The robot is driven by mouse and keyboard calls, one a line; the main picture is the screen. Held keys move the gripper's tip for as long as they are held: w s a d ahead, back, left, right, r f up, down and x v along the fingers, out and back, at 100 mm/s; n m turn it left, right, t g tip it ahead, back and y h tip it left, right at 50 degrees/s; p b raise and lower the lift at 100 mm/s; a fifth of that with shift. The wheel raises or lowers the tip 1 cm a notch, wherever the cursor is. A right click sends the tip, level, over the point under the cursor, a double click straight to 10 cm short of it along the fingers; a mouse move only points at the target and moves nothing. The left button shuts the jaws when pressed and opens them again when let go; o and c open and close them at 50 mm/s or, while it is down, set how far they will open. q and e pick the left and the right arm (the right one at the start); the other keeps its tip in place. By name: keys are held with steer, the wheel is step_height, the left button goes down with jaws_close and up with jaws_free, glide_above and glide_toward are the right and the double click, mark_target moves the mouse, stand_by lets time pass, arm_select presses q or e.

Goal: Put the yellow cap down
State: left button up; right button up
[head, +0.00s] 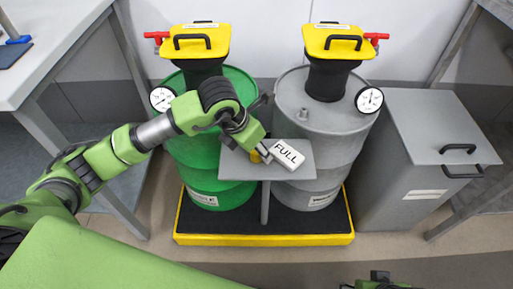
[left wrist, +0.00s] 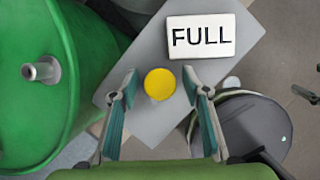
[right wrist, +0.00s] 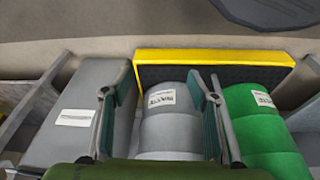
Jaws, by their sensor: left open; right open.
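The yellow cap (left wrist: 159,84) rests on the small grey shelf (left wrist: 140,120) between the two drums. In the head view the cap (head: 263,152) is partly hidden by my left gripper (head: 254,146). In the left wrist view my left gripper (left wrist: 160,105) is open, with one finger on each side of the cap and a gap to both. My right gripper (right wrist: 162,95) is open and empty; in the head view it shows at the bottom edge (head: 380,282), away from the shelf.
A white FULL sign (head: 288,155) lies on the shelf beside the cap. The green drum (head: 205,180) and grey drum (head: 320,125) carry yellow-lidded funnels and stand on a yellow-edged pallet (head: 265,239). A grey bin (head: 445,120) stands right. Open floor lies in front.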

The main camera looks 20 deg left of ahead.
arm_select(q)
steer(key=shift+r, duration=0.15)
arm_select(e)
steer(key=shift+w, duration=0.1)
arm_select(q)
steer(key=p+v, duration=0.2)
steer(key=v, duration=1)
arm_select(e)
step_height(320, 180, down, 8)
arm_select(q)
steer(key=shift+s, duration=0.1)
arm_select(e)
steer(key=shift+a+g, duration=0.1)
steer(key=shift+g, duration=0.2)
